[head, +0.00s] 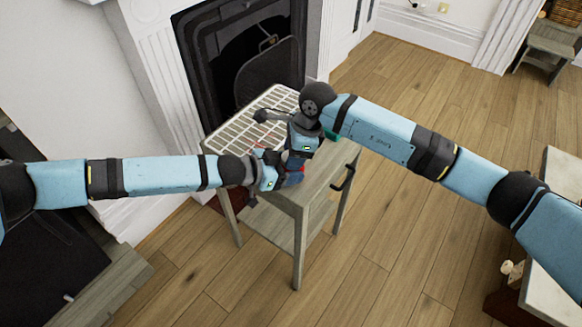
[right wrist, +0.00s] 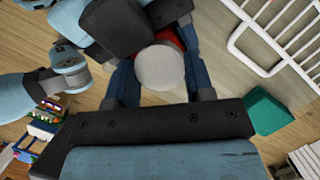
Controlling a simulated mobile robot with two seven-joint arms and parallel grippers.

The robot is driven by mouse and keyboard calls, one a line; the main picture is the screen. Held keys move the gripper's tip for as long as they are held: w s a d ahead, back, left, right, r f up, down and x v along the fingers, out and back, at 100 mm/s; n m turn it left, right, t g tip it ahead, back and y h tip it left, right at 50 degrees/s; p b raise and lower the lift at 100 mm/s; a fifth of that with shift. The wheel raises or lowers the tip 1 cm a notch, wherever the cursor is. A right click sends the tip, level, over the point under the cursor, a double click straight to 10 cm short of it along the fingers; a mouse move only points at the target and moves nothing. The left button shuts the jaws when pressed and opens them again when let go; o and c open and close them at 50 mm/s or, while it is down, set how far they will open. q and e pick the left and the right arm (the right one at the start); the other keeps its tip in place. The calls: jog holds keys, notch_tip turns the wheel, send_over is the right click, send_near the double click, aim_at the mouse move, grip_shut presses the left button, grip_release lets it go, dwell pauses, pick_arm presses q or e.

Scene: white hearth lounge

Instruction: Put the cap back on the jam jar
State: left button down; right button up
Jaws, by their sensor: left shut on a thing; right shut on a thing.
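A pale grey round cap (right wrist: 160,67) shows in the right wrist view between the two fingers of my right gripper (right wrist: 158,82). Red of the jam jar (right wrist: 169,38) shows just behind the cap, beside my dark left gripper (right wrist: 130,25). In the head view my left gripper (head: 284,172) is shut on the jar (head: 294,168), over the small table. My right gripper (head: 298,156) comes down from above it, shut on the cap. The grippers and arms hide most of the jar. I cannot tell whether the cap touches the jar's rim.
The small grey wooden table (head: 313,182) stands before a fireplace. A white wire rack (head: 235,128) covers its far left part. A teal object (right wrist: 268,110) lies beside the rack. A black handle (head: 344,178) sticks out on the table's right. Open wooden floor lies to the right.

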jog(key=shift+m, duration=0.4)
jog(key=o, duration=1)
jog(key=shift+r, duration=0.1)
